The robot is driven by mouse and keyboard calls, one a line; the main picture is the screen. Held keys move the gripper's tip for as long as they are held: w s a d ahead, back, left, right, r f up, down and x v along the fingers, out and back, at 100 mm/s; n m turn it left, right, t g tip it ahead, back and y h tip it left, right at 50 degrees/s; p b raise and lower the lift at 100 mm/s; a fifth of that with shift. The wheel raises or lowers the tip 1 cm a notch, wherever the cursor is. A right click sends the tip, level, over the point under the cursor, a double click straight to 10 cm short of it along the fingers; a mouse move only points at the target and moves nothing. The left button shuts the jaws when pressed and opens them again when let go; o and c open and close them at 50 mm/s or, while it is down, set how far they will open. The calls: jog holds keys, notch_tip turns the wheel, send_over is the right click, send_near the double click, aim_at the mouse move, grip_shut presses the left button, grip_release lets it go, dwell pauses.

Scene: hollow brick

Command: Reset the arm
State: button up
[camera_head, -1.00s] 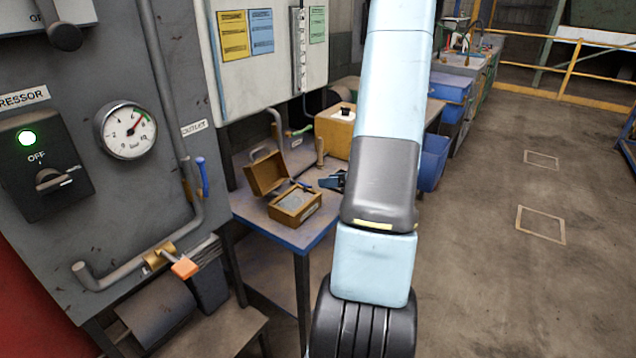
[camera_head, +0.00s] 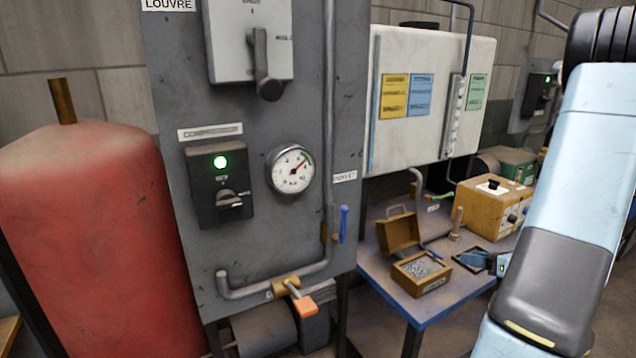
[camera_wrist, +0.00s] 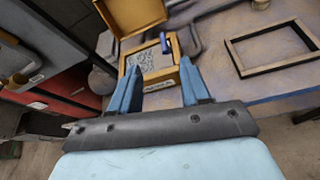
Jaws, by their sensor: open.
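My gripper (camera_wrist: 158,95) is open in the wrist view, its two blue fingers apart with nothing between them. Beyond the fingers is a small open wooden box (camera_wrist: 170,74) with grey contents. In the head view, my gripper (camera_head: 478,261) shows small and partly hidden behind my arm, just right of the same wooden box (camera_head: 432,286). The box stands on the blue-edged workbench (camera_head: 415,313) with its lid (camera_head: 397,234) raised.
A grey panel carries a gauge (camera_head: 291,169), a green-lit switch (camera_head: 220,185) and a lever (camera_head: 266,70). A red tank (camera_head: 95,245) stands at left. An orange-handled valve (camera_head: 304,305) juts out below. A yellow box (camera_head: 484,207) is behind on the bench. An empty wooden frame (camera_wrist: 275,70) lies on it.

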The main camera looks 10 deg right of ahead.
jog(key=s+a+r+n+g+y, duration=0.15)
jog(key=a+r+n+g, duration=0.25)
jog(key=a+r+n, duration=0.5)
jog(key=s+a+r+n+g+y, duration=0.15)
jog(key=a+r+n+g, duration=0.25)
jog(key=a+n, duration=0.6)
jog(key=s+a+r+n+h, duration=0.4)
jog(key=s+r+n, duration=0.1)
jog(key=s+n, duration=0.1)
jog(key=s+a+r+n+t+h, duration=0.1)
jog(key=s+a+r+n+h, duration=0.3)
jog(key=n, duration=0.5)
jog(key=s+r, duration=0.2)
jog(key=s, duration=0.1)
jog(key=shift+a+h, duration=0.3)
jog(key=shift+a, duration=0.05)
jog(key=shift+s+d, duration=0.1)
